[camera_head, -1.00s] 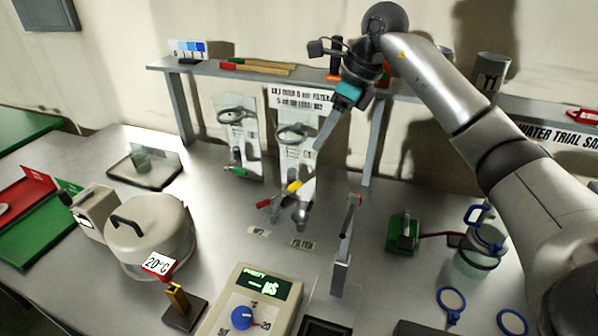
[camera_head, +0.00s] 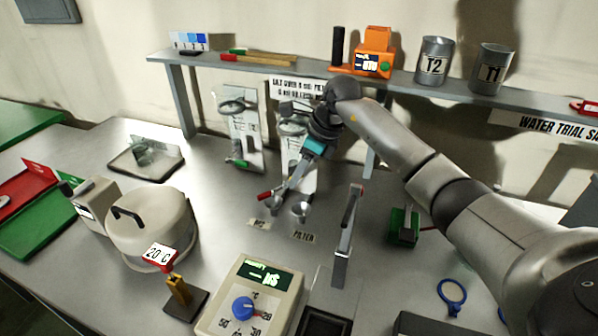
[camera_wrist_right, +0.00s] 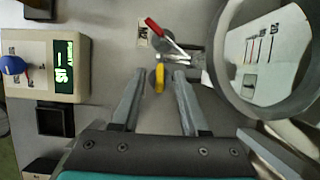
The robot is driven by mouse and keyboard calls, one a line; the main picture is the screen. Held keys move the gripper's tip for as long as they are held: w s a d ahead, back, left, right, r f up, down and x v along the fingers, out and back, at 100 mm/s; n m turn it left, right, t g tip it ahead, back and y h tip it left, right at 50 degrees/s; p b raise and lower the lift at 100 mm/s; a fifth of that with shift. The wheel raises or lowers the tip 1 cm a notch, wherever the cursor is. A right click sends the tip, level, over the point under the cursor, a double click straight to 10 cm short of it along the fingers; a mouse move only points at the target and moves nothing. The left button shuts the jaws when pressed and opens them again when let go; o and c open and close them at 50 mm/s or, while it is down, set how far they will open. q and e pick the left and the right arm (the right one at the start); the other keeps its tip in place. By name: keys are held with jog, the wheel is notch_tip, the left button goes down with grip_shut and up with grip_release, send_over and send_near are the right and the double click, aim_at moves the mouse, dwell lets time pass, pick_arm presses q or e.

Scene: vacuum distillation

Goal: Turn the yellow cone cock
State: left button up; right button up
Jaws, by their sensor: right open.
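The yellow cone cock (camera_wrist_right: 159,79) shows in the right wrist view as a small yellow handle below the filter stand's metal fitting. It lies between the two fingertips of my right gripper (camera_wrist_right: 160,75), with a gap on each side. I cannot tell whether the fingers are level with it in depth. In the head view my right gripper (camera_head: 292,185) points down in front of the filter stand and hides the yellow handle. The gripper is open and holds nothing. A red-handled cock (camera_wrist_right: 154,27) sits beside the yellow one. My left gripper is not in view.
A large ring (camera_wrist_right: 262,105) is close on the right in the wrist view. A second stand with a green handle (camera_head: 238,162) is left of my gripper. A grey upright lever (camera_head: 346,235) stands right of it. The meter (camera_head: 245,318) is in front.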

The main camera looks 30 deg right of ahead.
grip_shut()
dwell(0.6)
